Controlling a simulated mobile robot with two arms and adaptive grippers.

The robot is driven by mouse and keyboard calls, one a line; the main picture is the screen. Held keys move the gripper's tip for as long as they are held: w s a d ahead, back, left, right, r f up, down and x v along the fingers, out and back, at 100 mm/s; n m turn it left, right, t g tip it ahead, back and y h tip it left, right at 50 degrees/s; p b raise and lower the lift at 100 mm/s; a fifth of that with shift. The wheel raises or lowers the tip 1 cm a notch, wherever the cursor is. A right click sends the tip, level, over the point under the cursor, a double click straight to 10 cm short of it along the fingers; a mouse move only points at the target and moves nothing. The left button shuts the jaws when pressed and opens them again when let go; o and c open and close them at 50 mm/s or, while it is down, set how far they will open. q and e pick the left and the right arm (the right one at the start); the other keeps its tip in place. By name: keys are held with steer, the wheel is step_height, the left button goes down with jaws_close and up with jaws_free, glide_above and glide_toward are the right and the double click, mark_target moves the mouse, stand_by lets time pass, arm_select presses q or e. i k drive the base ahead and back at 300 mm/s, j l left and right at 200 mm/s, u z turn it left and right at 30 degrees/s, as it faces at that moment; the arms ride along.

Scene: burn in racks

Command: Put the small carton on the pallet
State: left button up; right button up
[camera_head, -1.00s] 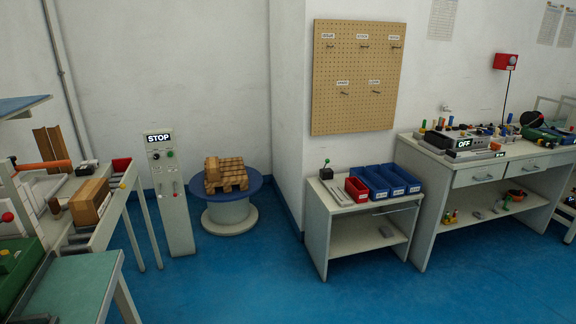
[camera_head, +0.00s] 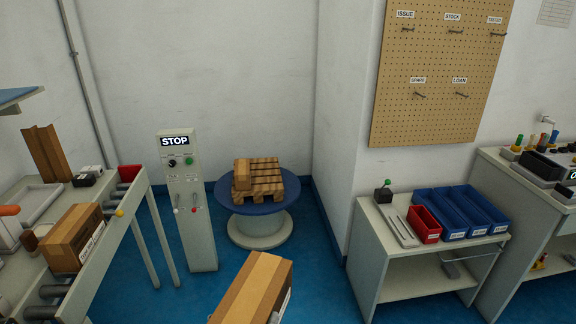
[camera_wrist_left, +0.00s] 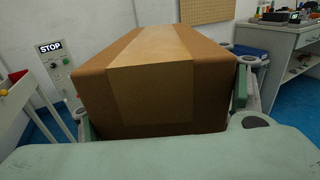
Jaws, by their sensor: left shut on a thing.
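A brown taped carton (camera_head: 252,287) is at the bottom centre of the head view, and it fills the middle of the left wrist view (camera_wrist_left: 155,85). My left gripper (camera_wrist_left: 165,110) is shut on it, with a finger at each side. The wooden pallet (camera_head: 268,193) lies on a round blue-topped stand (camera_head: 229,198), beyond the held carton. The rest of the pallet top looks bare. My right gripper is not in view.
A grey STOP post (camera_head: 187,215) stands left of the stand. A roller conveyor (camera_head: 128,215) at left bears another carton (camera_head: 72,238). At right is a bench (camera_head: 372,240) with red (camera_head: 424,223) and blue bins (camera_head: 445,215). Blue floor is clear in front.

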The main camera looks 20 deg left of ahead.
mark_target(271, 179)
steer(key=i+j+z, duration=0.1)
steer(key=i+j, duration=0.35)
steer(key=i, duration=0.2)
steer(key=i+j+z, duration=0.1)
steer(key=i+j, duration=0.4)
steer(key=i, duration=0.15)
